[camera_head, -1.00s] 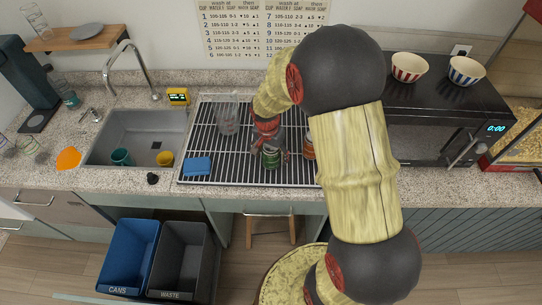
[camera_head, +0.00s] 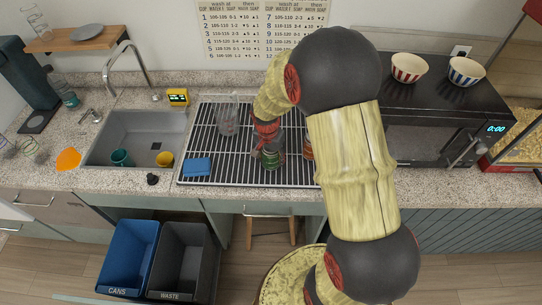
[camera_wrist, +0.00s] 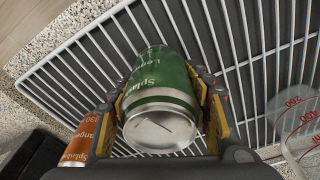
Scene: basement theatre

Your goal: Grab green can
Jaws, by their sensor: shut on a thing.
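The green can (camera_head: 270,159) is at the front middle of the wire drying rack (camera_head: 222,171) in the head view. In the wrist view the green can (camera_wrist: 160,84) sits between my gripper's two fingers, its silver end towards the camera. My gripper (camera_wrist: 167,105) is shut on the can, with one yellow-padded finger on each side of it. In the head view my gripper (camera_head: 268,140) is small and partly hidden by my own arm. I cannot tell whether the can still touches the rack.
An orange can (camera_wrist: 84,138) stands close beside the green can. A clear measuring jug (camera_head: 228,118) and a blue sponge (camera_head: 197,167) are on the rack. The sink (camera_head: 133,122) is to the left. A black microwave (camera_head: 430,115) stands to the right.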

